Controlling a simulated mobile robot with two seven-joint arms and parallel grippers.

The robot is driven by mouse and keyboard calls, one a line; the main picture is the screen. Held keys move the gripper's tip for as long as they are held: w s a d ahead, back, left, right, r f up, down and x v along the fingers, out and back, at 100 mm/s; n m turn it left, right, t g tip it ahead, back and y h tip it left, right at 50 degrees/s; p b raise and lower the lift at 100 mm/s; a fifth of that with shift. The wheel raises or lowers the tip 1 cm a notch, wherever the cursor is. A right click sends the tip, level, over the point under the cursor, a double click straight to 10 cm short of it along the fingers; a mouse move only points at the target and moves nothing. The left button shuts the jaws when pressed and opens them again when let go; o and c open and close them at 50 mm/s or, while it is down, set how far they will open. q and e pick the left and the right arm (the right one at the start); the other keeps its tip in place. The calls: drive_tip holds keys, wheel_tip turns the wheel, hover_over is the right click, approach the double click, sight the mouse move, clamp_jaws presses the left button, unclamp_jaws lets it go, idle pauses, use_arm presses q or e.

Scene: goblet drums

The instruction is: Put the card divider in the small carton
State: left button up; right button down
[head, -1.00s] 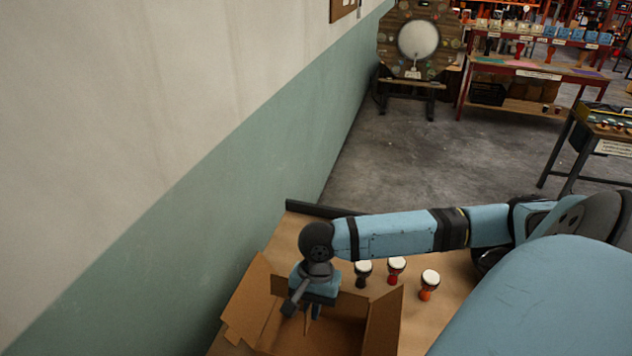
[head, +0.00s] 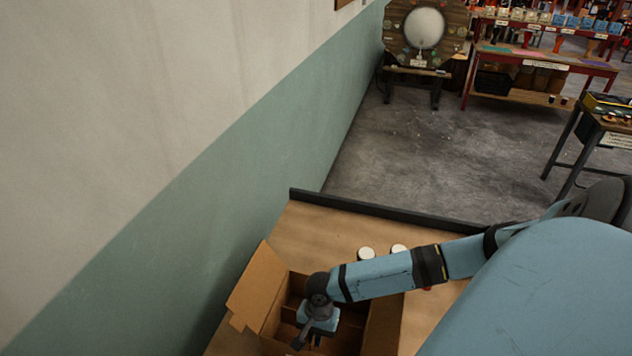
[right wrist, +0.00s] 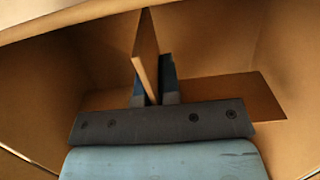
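The small carton (head: 257,284) stands open at the table's near left, its flaps folded outward. My right gripper (head: 309,341) points down into it. In the right wrist view, the gripper (right wrist: 154,82) has one finger on each side of the thin brown card divider (right wrist: 146,54) and is shut on it. The divider stands on edge between the carton's walls (right wrist: 210,38). Brown card panels show inside the carton in the head view, but my wrist and forearm hide part of the inside. I cannot tell whether the divider touches the carton's floor. My left gripper is out of view.
The wooden table (head: 320,232) has a dark raised edge (head: 380,208) at the back. Small goblet drums with white tops (head: 366,253) stand right of the carton, partly behind my right arm. The green and white wall (head: 230,180) runs close on the left. Table space behind the carton is clear.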

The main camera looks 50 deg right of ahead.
drive_tip(key=shift+f, duration=0.35)
drive_tip(key=shift+f, duration=0.1)
drive_tip(key=c, duration=1.3)
unclamp_jaws()
drive_tip(key=shift+c, duration=0.2)
drive_tip(key=b+v, duration=0.1)
drive_tip(key=v, duration=1.1)
